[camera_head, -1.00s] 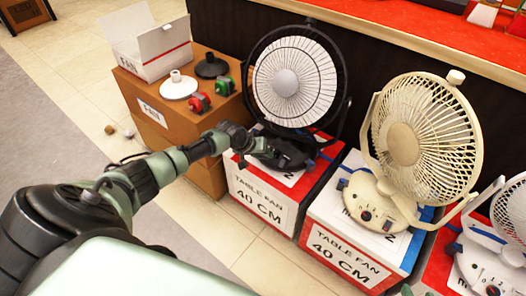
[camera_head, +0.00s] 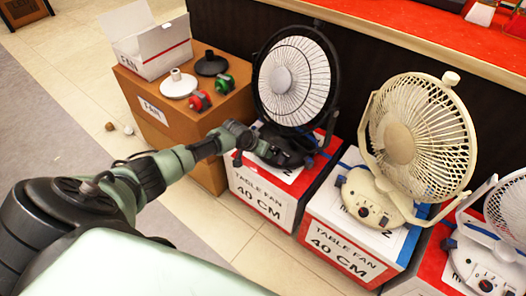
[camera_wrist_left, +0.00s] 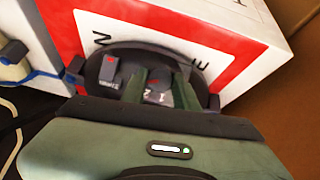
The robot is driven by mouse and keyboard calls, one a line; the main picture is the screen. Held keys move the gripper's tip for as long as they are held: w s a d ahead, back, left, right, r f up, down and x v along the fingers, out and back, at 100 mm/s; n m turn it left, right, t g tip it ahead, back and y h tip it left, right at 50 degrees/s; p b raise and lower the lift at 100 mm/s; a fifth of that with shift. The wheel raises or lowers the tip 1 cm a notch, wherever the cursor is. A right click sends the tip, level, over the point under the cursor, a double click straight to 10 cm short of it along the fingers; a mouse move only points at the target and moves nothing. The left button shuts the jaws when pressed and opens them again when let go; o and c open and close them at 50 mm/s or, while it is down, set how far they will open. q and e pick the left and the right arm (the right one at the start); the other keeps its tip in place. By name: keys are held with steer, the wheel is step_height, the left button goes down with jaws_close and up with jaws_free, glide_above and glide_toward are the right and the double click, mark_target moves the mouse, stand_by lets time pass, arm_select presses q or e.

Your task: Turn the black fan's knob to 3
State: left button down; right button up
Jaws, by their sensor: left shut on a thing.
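The black fan (camera_head: 296,82) stands on a red and white box, left of the beige fan. My left gripper (camera_head: 262,148) reaches its black base from the left, low over the front. In the left wrist view, the base (camera_wrist_left: 125,55) lies ahead, and my left gripper's two green fingers (camera_wrist_left: 158,88) are closed around the grey knob (camera_wrist_left: 158,93). The digits 2 and 1 show near it; the knob's exact setting is unclear. A grey block with a red mark (camera_wrist_left: 109,76) sits left of the fingers. My right gripper is not in view.
A beige fan (camera_head: 420,135) and a white fan (camera_head: 508,215) stand on boxes to the right. A brown box (camera_head: 180,110) at left carries an open carton (camera_head: 150,45) and small parts. Tiled floor (camera_head: 75,105) is open at left.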

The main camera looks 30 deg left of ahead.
arm_select(q)
steer(key=shift+s+f, duration=0.1)
steer(key=c, duration=1.1)
jaws_free()
steer(key=shift+o, duration=0.2)
steer(key=shift+r, duration=0.25)
steer(key=p+v, duration=0.2)
steer(key=shift+s+a+r, duration=0.1)
steer(key=shift+r, duration=0.2)
steer(key=p+v, duration=0.1)
steer(key=v, duration=0.3)
steer(key=shift+s+r+p, duration=0.25)
steer(key=shift+s+p, duration=0.1)
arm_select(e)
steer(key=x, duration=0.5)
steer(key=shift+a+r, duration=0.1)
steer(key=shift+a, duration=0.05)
